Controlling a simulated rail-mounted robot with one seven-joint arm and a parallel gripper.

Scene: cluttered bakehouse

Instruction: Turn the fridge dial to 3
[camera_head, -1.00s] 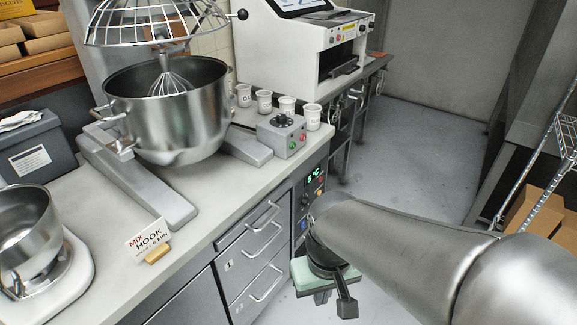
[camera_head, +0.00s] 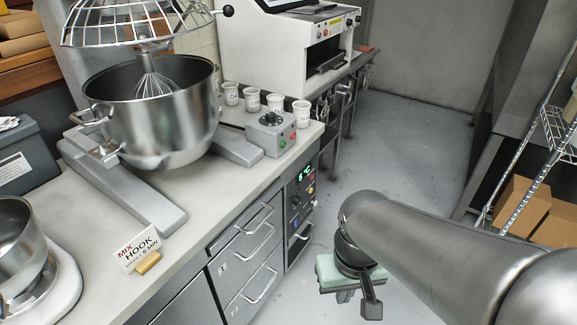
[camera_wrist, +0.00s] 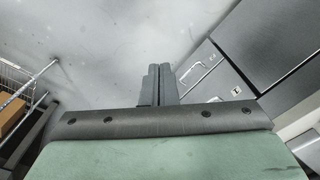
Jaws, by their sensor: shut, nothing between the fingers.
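The fridge control panel (camera_head: 301,190) is on the front of the counter, in the middle of the head view. It has a lit green display (camera_head: 305,173) that seems to read 5 °C. The dark dial (camera_head: 296,202) sits below the display; its setting is too small to read. My gripper (camera_head: 346,297) is low in front of the counter, to the right of and below the panel, apart from it. In the wrist view its two dark fingers (camera_wrist: 159,85) are together with nothing between them. The dial cannot be made out in the wrist view.
Drawers with bar handles (camera_head: 258,243) lie left of the panel; they also show in the wrist view (camera_wrist: 203,62). A mixer (camera_head: 163,115), a grey switch box (camera_head: 271,133) and several cups stand on the counter. Cardboard boxes (camera_head: 522,207) are at the right. The floor between is clear.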

